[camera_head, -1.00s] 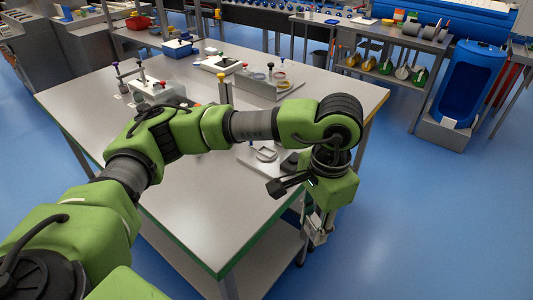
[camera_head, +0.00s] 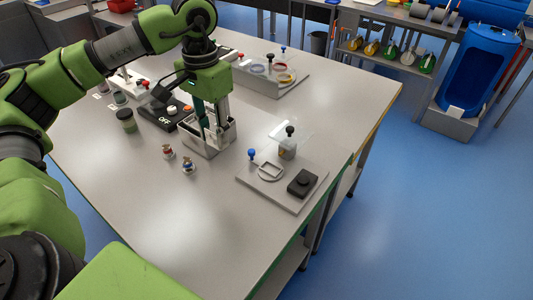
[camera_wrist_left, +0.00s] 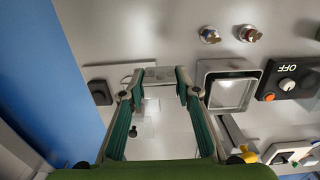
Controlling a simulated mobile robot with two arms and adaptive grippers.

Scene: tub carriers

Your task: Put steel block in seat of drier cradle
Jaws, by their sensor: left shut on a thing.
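My left gripper (camera_head: 214,126) points down at the open-topped square metal holder (camera_head: 224,144), which stands beside the OFF box. In the left wrist view the gripper (camera_wrist_left: 158,78) is shut on a small grey steel block (camera_wrist_left: 158,75) between its fingertips. There the square holder (camera_wrist_left: 206,96) lies just right of the fingers, its inside empty. The block is not clear in the head view. A flat plate (camera_head: 289,202) with a squarish ring seat (camera_head: 270,172) stands to the right. I cannot tell which of these is the drier cradle. My right gripper is out of view.
The OFF box (camera_head: 160,116) and a dark-lidded jar (camera_head: 127,121) stand left of the holder. Two small knobbed pieces (camera_head: 188,164) stand in front. The plate carries a black block (camera_head: 303,182), a blue knob (camera_head: 252,154) and a clear upright panel. The front tabletop is clear.

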